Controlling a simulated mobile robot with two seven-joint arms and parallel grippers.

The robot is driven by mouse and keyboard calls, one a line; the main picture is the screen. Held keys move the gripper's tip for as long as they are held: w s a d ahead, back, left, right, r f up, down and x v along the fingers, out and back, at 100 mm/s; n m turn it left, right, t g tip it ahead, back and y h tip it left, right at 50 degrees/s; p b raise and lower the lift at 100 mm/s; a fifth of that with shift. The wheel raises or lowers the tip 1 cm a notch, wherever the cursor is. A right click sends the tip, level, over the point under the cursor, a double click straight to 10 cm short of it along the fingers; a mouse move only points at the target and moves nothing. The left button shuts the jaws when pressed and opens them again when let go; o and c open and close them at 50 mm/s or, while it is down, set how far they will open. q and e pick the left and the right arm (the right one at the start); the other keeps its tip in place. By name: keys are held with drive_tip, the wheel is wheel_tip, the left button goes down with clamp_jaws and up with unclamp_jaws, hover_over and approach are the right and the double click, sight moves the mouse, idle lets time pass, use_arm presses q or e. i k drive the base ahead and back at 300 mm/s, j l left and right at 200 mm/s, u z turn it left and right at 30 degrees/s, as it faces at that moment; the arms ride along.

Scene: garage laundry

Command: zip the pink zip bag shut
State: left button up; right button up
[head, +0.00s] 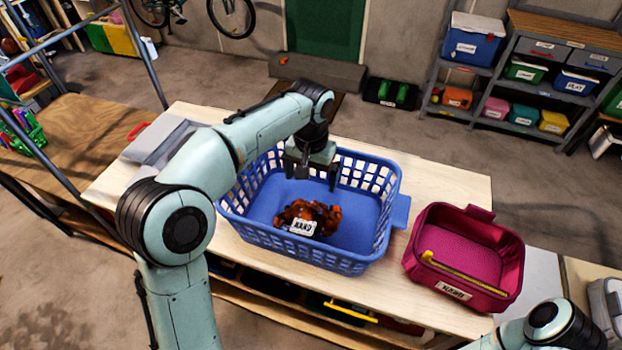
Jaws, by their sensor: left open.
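The pink zip bag (509,262) stands on the right part of the wooden table with its top open and its inside showing. A yellow strip (460,273) runs along its front rim, and a white label is on its front. My left gripper (311,178) is open and points down over the blue basket, to the left of the bag and apart from it. Nothing shows between its fingers. Part of my right arm shows at the bottom right, in front of the bag; its gripper is out of view.
A blue plastic basket (258,238) fills the middle of the table and holds a reddish-brown object (318,212) with a white label. A narrow gap separates basket and bag. A grey flat item (160,143) lies at left. Bare table lies behind the bag.

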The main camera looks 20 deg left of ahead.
sight(426, 258)
drive_tip(key=k, duration=1)
